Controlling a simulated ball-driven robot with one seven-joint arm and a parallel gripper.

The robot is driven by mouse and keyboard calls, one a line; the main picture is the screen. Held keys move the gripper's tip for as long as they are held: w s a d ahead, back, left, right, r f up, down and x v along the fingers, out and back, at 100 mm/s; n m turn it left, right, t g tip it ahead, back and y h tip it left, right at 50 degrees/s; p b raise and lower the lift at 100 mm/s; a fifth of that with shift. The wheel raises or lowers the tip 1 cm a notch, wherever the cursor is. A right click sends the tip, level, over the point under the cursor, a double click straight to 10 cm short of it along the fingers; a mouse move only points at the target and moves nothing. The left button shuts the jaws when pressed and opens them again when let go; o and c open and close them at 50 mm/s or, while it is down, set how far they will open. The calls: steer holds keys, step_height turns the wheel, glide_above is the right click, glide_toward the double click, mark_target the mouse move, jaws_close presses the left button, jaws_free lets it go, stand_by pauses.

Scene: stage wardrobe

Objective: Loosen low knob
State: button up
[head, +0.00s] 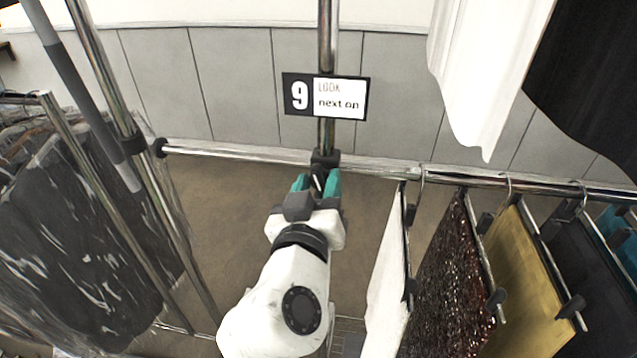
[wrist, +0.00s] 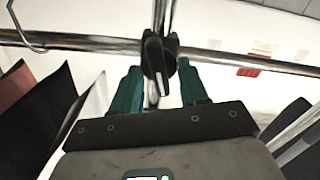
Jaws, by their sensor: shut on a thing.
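The low knob (wrist: 158,60) is black with a pale line down its handle. It sits on a dark clamp (head: 325,158) where a chrome upright meets a horizontal rail. My gripper (head: 317,180) has teal fingers, one on each side of the knob, and is shut on it. In the wrist view my gripper (wrist: 160,78) shows the knob's handle pointing down between the fingers, toward the palm. In the head view the knob is mostly hidden by the fingers.
A sign reading "9 LOOK next on" (head: 325,96) hangs on the upright (head: 327,40) above the clamp. Hanging garments, including a sequinned one (head: 450,280) and a gold one (head: 525,285), stand close on the right. Dark bagged clothes (head: 85,240) hang at left.

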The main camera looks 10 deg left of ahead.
steer(key=n+p, duration=0.1)
steer(key=n, duration=0.2)
steer(key=shift+a+n, duration=0.1)
steer(key=shift+n, duration=0.3)
steer(key=n+p, duration=0.2)
steer(key=n, duration=0.1)
steer(key=shift+a+n, duration=0.1)
steer(key=shift+n, duration=0.2)
steer(key=n+p, duration=0.2)
steer(key=n, duration=0.2)
steer(key=shift+f, duration=0.15)
steer(key=shift+a+f+n+p, duration=0.15)
steer(key=shift+n+p, duration=0.6)
steer(key=shift+n, duration=0.75)
steer(key=shift+f, duration=0.1)
steer(key=o, duration=1)
steer(key=shift+s, duration=0.1)
steer(key=s+b, duration=0.1)
steer(key=s, duration=0.9)
steer(key=shift+s+a+b, duration=0.1)
steer(key=shift+s+b, duration=0.2)
